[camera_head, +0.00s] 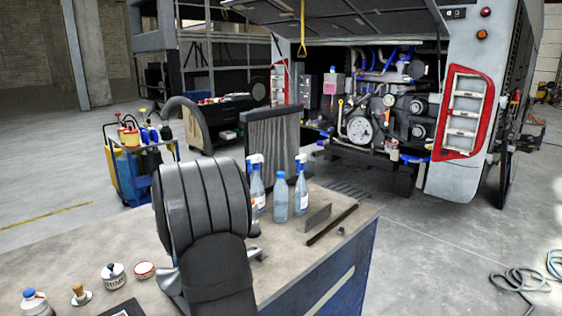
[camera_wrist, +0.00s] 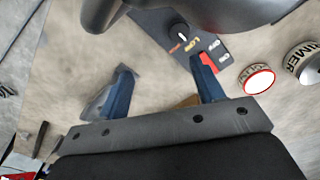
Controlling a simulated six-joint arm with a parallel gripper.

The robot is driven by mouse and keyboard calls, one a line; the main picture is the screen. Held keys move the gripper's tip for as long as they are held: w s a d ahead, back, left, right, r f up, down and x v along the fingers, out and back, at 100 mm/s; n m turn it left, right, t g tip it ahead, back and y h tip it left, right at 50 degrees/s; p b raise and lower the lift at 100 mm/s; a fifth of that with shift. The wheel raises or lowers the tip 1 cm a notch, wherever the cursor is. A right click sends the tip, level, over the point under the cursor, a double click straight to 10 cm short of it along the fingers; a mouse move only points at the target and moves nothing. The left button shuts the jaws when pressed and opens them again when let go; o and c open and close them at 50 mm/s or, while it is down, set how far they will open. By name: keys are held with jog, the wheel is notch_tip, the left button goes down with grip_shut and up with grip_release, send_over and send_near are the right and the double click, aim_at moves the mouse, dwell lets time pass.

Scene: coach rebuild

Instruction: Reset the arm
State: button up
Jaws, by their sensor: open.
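My gripper (camera_wrist: 163,66) shows in the wrist view with its two blue fingers wide apart. Nothing is between them, and they point over the workbench top (camera_wrist: 62,85). In the head view my own arm covers most of the gripper, low over the workbench (camera_head: 85,255). A dark panel (camera_wrist: 222,46) with a knob and switch lettering lies beyond the fingertips in the wrist view. A red-rimmed round tin (camera_wrist: 258,79) and a can lettered PRIMER (camera_wrist: 303,62) stand to the right of the fingers, apart from them.
Several spray bottles (camera_head: 281,197) stand on the bench beyond my arm. A grey angle bracket (camera_head: 314,217) and a dark bar (camera_head: 332,225) lie to their right. An open coach engine bay (camera_head: 375,105) is behind, across free floor.

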jog(key=w+d+m, duration=0.1)
jog(key=d, duration=0.2)
jog(key=w+d+f+m, duration=0.1)
jog(key=d, duration=0.3)
jog(key=w+d, duration=0.1)
jog(key=d, duration=0.3)
jog(key=shift+w+d+f+m, duration=0.2)
jog(key=shift+w+f+m, duration=0.15)
jog(key=shift+m, duration=0.05)
jog(key=d+m, duration=0.1)
jog(key=d, duration=0.2)
jog(key=d+f+m, duration=0.1)
jog(key=d, duration=0.3)
jog(key=w+d+f, duration=0.1)
jog(key=d, duration=0.3)
jog(key=shift+w+m, duration=0.1)
jog(key=shift+m, duration=0.3)
jog(key=shift+a, duration=0.15)
jog(key=s+a+r+n, duration=0.1)
jog(key=s+a+n, duration=0.1)
jog(key=a, duration=0.8)
jog(key=s+a+r+n, duration=0.2)
jog(key=a+n, duration=0.1)
jog(key=a, duration=0.7)
jog(key=shift+s+a+r, duration=0.15)
jog(key=shift+a+r, duration=0.1)
jog(key=shift+a, duration=0.05)
jog(key=shift+d, duration=0.1)
